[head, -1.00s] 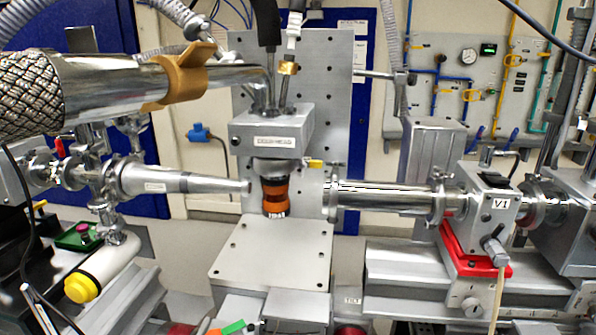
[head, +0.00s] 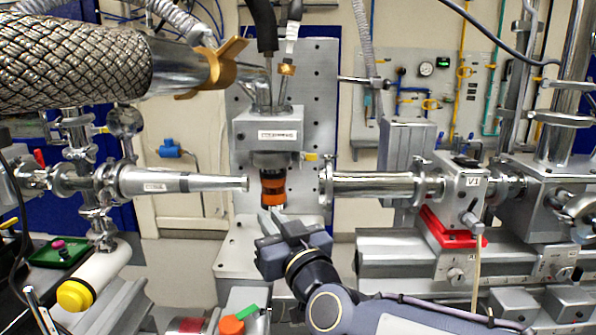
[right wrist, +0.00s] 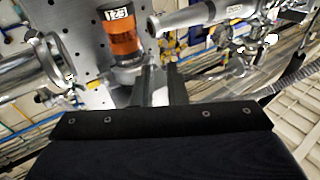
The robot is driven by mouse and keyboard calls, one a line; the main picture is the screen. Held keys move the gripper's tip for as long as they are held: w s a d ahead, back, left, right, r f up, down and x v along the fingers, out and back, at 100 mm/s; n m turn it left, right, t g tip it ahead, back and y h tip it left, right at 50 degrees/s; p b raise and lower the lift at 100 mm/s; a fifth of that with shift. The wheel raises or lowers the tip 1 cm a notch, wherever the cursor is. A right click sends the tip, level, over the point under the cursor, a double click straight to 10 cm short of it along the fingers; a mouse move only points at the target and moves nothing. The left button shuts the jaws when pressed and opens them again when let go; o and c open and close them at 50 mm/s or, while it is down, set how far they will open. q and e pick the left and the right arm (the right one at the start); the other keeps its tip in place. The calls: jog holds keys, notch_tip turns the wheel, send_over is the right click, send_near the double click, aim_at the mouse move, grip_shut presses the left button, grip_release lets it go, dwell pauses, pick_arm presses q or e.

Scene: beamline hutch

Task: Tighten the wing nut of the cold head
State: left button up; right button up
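The cold head (head: 267,134) is a grey labelled block in front of a drilled upright plate in the head view. A small yellow piece (head: 310,157), seemingly the wing nut, sticks out right of the collar under the block. Below the collar hangs an orange cylinder (head: 273,188), also at the top of the right wrist view (right wrist: 124,42). My right gripper (head: 271,217) points up just below the orange cylinder. In the right wrist view its two fingers (right wrist: 160,74) stand apart with nothing visible between them. My left gripper is not in view.
Steel tubes flank the orange cylinder, left (head: 200,182) and right (head: 375,187). A braided hose (head: 75,65) with a brass-coloured clamp (head: 213,70) crosses the upper left foreground. A flat grey plate (head: 236,250) lies below. A valve block (head: 463,190) stands at right.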

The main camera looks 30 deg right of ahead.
aim_at(300, 157)
jog(key=w+d+r+m+h, duration=0.2)
jog(key=d+h, duration=0.1)
jog(key=h, duration=0.1)
jog(key=w+d+r+m+h, duration=0.2)
jog(key=d+r+h, duration=0.1)
jog(key=w+d+r+m+h, duration=0.2)
jog(key=w+d+h, duration=0.1)
jog(key=h, duration=0.1)
jog(key=shift+d+r+h, duration=0.2)
jog(key=shift+r+h, duration=0.05)
jog(key=shift+h, duration=0.05)
grip_shut()
